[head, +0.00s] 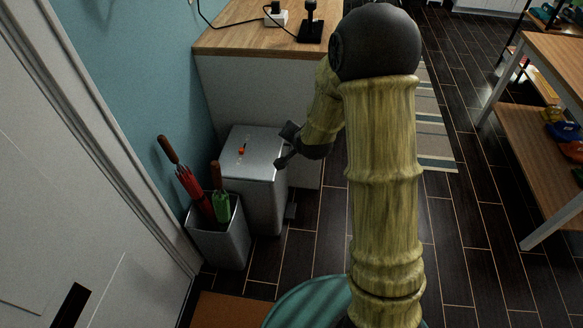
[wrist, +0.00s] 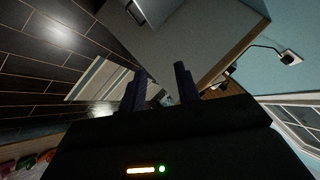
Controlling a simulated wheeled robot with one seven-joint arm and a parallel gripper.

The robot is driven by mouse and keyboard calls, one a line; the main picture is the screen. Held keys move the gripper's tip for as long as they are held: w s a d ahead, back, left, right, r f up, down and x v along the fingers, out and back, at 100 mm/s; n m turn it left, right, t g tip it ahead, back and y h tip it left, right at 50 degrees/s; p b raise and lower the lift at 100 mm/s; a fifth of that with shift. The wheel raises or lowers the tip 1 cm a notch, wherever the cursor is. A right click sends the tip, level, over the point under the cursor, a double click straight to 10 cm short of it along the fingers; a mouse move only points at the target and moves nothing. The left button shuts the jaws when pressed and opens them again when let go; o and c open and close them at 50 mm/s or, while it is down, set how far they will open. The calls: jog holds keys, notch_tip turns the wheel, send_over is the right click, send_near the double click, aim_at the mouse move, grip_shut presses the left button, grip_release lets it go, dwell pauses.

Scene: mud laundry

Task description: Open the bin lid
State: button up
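The bin (head: 262,200) is a light grey box standing against the counter's end. Its flat lid (head: 258,142) is shut and level, with a small orange spot on top. A dark pedal-like part (head: 291,207) sticks out low on its right side. My gripper (head: 285,147) is at the lid's right edge, its dark fingers apart. In the wrist view my gripper (wrist: 161,88) shows two separated fingers with nothing clearly held between them. I cannot tell whether a finger touches the lid.
An umbrella holder (head: 222,240) with a red and a green umbrella stands left of the bin. A wood-topped counter (head: 235,38) rises behind it. A teal round object (head: 310,303) is near the bottom. A shelf table (head: 545,60) stands right; dark floor lies between.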

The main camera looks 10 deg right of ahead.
jog(key=w+f+m+t+b, duration=0.3)
jog(key=f+m+b, duration=0.2)
jog(key=f+b, duration=0.5)
jog(key=w+d+f+m+t+b, duration=0.1)
jog(key=w+f+m+t+b, duration=0.3)
jog(key=f+b, duration=0.7)
jog(key=w+f+m+t+h+b, duration=0.1)
jog(key=w+f+m+t+b, duration=0.2)
jog(key=f, duration=1.7)
jog(key=m+b, duration=0.4)
jog(key=b, duration=0.4)
jog(key=shift+w+d+f+t, duration=0.15)
jog(key=shift+w+f+t, duration=0.1)
jog(key=shift+w+t, duration=0.05)
jog(key=shift+w+b, duration=0.1)
jog(key=shift+b, duration=0.2)
jog(key=b+x, duration=0.6)
jog(key=x, duration=1)
jog(key=shift+w, duration=0.1)
jog(key=shift+w+r+b, duration=0.15)
jog(key=shift+w+b, duration=0.15)
jog(key=shift+w, duration=0.15)
